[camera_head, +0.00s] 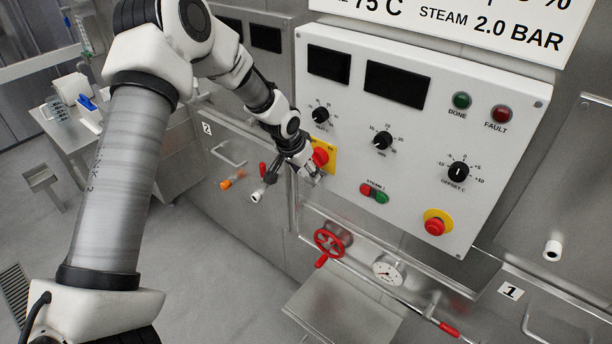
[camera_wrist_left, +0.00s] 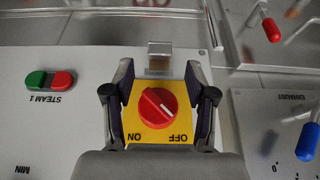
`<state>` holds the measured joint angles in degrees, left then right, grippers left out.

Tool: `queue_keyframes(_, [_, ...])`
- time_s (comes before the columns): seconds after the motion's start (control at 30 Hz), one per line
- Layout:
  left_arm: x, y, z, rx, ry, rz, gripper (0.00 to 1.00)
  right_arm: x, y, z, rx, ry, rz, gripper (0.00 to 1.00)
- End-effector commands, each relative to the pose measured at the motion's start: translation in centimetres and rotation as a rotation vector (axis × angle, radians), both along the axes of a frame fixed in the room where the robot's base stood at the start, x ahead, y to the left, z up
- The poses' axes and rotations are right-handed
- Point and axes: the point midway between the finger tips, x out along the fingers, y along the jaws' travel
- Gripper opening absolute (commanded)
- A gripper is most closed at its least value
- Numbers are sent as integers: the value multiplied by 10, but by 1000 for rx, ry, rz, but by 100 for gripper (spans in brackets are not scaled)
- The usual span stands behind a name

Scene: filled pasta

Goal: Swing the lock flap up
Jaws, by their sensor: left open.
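The lock flap (camera_wrist_left: 160,57) is a small grey metal piece at the edge of the yellow plate (camera_wrist_left: 160,124), which carries a red rotary switch (camera_wrist_left: 157,107) marked ON and OFF. The left wrist view shows the panel upside down, so the flap is at the plate's lower edge. My left gripper (camera_wrist_left: 160,82) is open, with one finger on each side of the plate and nothing held. In the head view my left gripper (camera_head: 306,172) is at the panel's lower left, partly covering the red switch (camera_head: 320,157). My right gripper is not in view.
The white panel (camera_head: 335,133) has black knobs, a green and red STEAM 1 button pair (camera_head: 374,194) and a red stop button (camera_head: 435,226). Below are a red valve wheel (camera_head: 329,243) and a gauge (camera_head: 388,272). A blue handle (camera_wrist_left: 307,142) is close right in the wrist view.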

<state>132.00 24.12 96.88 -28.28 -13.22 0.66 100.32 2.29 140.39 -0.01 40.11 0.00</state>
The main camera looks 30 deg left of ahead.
Motion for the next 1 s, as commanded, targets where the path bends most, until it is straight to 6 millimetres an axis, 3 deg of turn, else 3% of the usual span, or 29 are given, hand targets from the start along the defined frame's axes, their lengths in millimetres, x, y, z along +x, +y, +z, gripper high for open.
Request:
queue_keyframes(0.2, [11, -1, -29, 1, 2, 0, 56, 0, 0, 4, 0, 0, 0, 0])
queue_keyframes(0.47, [13, -1, -32, 1, 1, 0, 56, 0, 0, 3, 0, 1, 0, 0])
queue_keyframes(0.6, [13, -1, -32, 0, 1, 0, 7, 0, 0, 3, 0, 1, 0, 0])
queue_keyframes(0.63, [13, -1, -32, 0, 1, 0, 0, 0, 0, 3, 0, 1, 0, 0])
queue_keyframes(1.0, [17, -1, -24, 11, 105, 0, 0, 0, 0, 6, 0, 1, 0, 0])
